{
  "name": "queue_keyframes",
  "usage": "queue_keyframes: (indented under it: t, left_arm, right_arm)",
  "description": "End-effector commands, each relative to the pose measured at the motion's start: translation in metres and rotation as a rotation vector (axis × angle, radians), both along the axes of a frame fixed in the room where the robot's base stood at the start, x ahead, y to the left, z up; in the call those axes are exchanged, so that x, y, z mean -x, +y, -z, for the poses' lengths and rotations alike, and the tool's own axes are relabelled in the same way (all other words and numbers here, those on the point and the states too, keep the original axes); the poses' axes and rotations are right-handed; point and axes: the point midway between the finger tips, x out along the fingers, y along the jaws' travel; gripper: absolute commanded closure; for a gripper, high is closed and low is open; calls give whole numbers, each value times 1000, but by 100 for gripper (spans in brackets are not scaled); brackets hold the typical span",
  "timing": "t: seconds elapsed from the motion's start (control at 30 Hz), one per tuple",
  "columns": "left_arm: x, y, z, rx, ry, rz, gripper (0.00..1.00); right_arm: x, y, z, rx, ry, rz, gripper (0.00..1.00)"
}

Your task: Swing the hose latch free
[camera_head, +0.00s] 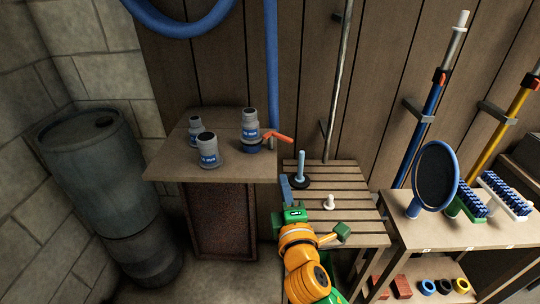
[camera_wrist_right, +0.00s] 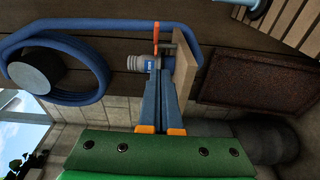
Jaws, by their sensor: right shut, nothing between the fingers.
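The hose latch is a red-orange lever (camera_head: 278,136) at the right edge of the small wooden shelf top, beside the lower end of the blue hose (camera_head: 271,70). In the right wrist view, the red-orange lever (camera_wrist_right: 156,36) stands out past the fingertips, near a grey fitting. My right gripper (camera_head: 285,184) is below and in front of the lever, apart from it in the head view. Its blue fingers (camera_wrist_right: 160,78) are together and empty. The fingertips overlap the shelf edge in the wrist view; contact cannot be told. My left gripper is not in view.
Several grey bottles (camera_head: 208,150) stand on the shelf top (camera_head: 165,168) close to the lever. A slatted bench (camera_head: 350,190) with a blue-handled peg (camera_head: 300,166) is to the right. A barrel (camera_head: 95,170) stands at left. A hose coil (camera_wrist_right: 95,65) hangs on the wall.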

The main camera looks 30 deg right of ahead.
Motion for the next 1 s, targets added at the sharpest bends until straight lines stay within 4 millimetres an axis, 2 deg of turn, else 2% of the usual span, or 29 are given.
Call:
queue_keyframes:
  t: [0.07, 0.17, 0.57, 0.7, 0.8, 1.0]
  left_arm:
    - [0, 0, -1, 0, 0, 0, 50]
    - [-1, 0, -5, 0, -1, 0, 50]
    - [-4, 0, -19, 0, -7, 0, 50]
    - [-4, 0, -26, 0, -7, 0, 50]
    - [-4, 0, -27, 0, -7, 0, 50]
    - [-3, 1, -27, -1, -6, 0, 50]
  right_arm:
    - [1, -3, -11, 16, -22, 10, 100]
    - [-10, -8, -13, 18, -23, 11, 100]
    - [-89, -44, -13, 13, -22, 11, 100]
    - [-97, -66, -13, 15, -19, 11, 100]
    - [-101, -75, -12, 13, -20, 9, 100]
    - [-103, -80, -10, 11, -21, 7, 100]
